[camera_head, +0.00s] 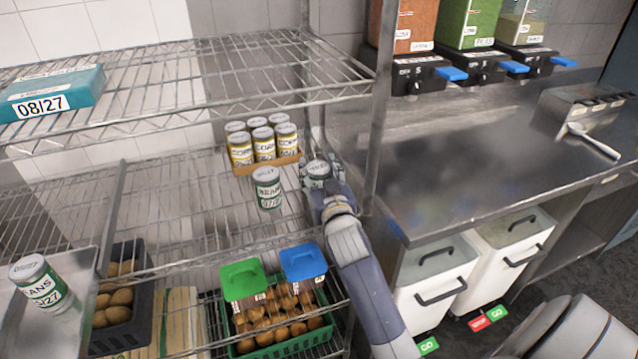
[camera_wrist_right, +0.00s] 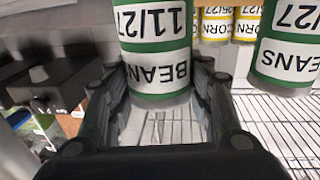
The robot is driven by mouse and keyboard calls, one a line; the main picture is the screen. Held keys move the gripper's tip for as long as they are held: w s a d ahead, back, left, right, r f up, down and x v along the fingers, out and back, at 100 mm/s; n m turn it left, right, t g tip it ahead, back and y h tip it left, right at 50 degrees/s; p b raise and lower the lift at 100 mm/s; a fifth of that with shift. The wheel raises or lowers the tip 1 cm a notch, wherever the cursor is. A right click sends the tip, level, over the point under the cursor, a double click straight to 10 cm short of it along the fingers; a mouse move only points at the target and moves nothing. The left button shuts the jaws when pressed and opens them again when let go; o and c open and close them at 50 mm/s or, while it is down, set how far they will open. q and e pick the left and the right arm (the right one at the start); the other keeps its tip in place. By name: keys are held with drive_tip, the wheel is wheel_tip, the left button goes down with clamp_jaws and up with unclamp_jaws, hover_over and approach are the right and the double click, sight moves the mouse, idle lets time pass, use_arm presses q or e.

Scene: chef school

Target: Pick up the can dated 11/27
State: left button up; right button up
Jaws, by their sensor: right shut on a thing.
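The beans can dated 11/27 (camera_wrist_right: 156,50) is green and white and appears upside down between the fingers of my right gripper in the right wrist view. My right gripper (camera_head: 320,175) is shut on it at the right end of the middle wire shelf. In the head view only the can's top and upper side (camera_head: 318,170) show; the gripper hides the rest. A second beans can (camera_head: 268,188) stands just left of it, and it also shows in the right wrist view (camera_wrist_right: 287,45), its date ending in /27. My left gripper is not in view.
Several yellow corn cans (camera_head: 264,146) stand in a cardboard tray behind. A third beans can (camera_head: 42,285) stands on a metal tray at left. A shelf post (camera_head: 378,110) is close on the right. The shelf above (camera_head: 200,85) holds a teal box (camera_head: 52,92).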

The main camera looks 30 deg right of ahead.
drive_tip(key=shift+r, duration=0.15)
drive_tip(key=shift+r, duration=0.55)
wheel_tip(320, 180, up, 2)
drive_tip(key=shift+r, duration=0.25)
drive_tip(key=r+v, duration=0.1)
drive_tip(key=v, duration=1.5)
drive_tip(key=shift+a+r, duration=0.2)
drive_tip(key=shift+a, duration=0.05)
